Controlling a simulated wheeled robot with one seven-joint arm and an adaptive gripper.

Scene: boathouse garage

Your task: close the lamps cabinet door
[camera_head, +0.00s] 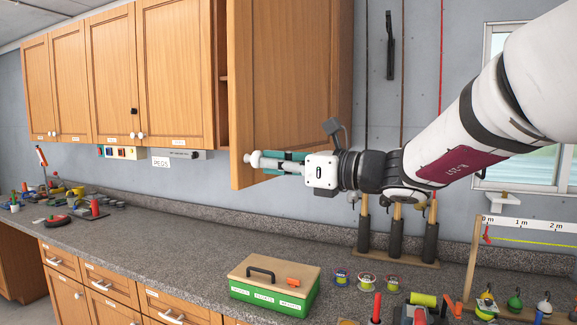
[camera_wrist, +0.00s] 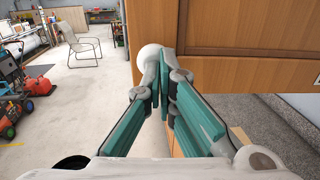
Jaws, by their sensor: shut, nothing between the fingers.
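One wooden upper cabinet door (camera_head: 290,70) stands ajar, its free edge swung out on the left; no label naming lamps can be read on it. Its white round knob (camera_head: 248,158) sits near the lower free edge. My gripper (camera_head: 268,161) is shut and empty in front of the door's lower part, fingertips at the knob. In the wrist view the knob (camera_wrist: 151,54) shows just beyond the closed teal fingertips (camera_wrist: 164,72), with the wooden door (camera_wrist: 240,65) to their right. I cannot tell whether the fingers touch the knob.
Closed cabinet doors (camera_head: 105,75) continue to the left. Below runs a grey counter (camera_head: 180,245) with a green toolbox (camera_head: 273,284), small tins (camera_head: 366,281) and tools. A rack of dark-handled tools (camera_head: 397,235) stands behind my arm. The wrist view shows open floor and a chair (camera_wrist: 90,45).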

